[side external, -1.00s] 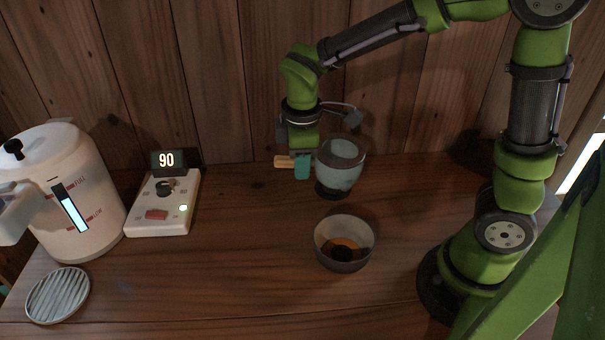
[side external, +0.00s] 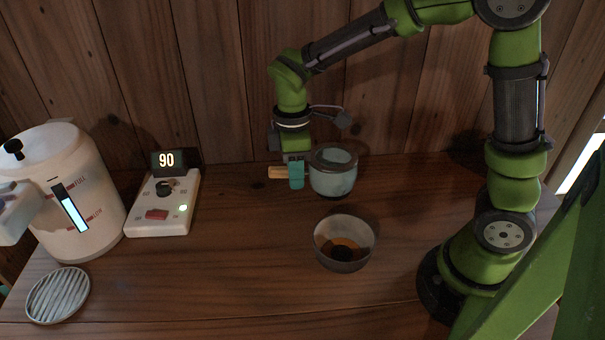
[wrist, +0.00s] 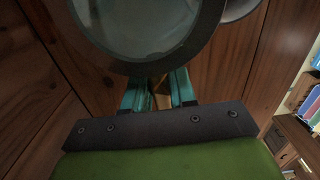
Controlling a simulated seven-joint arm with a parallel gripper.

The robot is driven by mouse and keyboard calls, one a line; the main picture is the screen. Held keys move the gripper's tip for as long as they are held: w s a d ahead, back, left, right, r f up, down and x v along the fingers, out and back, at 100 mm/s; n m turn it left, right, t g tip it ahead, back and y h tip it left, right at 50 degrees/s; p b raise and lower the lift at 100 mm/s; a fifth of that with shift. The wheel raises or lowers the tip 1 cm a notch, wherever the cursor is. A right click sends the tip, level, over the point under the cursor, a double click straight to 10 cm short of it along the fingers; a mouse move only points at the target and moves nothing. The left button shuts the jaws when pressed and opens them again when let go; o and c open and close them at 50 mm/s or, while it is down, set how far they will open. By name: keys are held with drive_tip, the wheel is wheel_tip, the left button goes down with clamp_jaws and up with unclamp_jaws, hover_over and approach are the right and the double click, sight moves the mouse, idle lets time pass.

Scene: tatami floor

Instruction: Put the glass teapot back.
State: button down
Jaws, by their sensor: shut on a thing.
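The glass teapot (side external: 333,178) is a greyish, see-through vessel with a dark rim, roughly upright near the back wall. A light wooden handle (side external: 278,172) sticks out on its left. My gripper (side external: 297,174) has teal fingers and is shut on the handle, just left of the teapot body. I cannot tell whether its base touches the table. In the wrist view, the teapot (wrist: 140,35) fills the top, past the teal fingers of my gripper (wrist: 160,92), with a bit of wood between them.
A grey bowl (side external: 345,262) with amber-brown contents stands in front of the teapot. At left are a white kettle-like tank (side external: 95,205), a control box (side external: 165,215) reading 90 and a slatted round tray (side external: 57,296). The table (side external: 240,270) between is clear.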

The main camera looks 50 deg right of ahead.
drive_tip(key=w+a+f, duration=0.2)
drive_tip(key=w+a, duration=0.8)
drive_tip(key=a, duration=0.2)
drive_tip(key=f, duration=0.9)
drive_tip(key=shift+d+f, duration=0.2)
drive_tip(key=shift+f, duration=0.1)
drive_tip(key=c, duration=0.9)
unclamp_jaws()
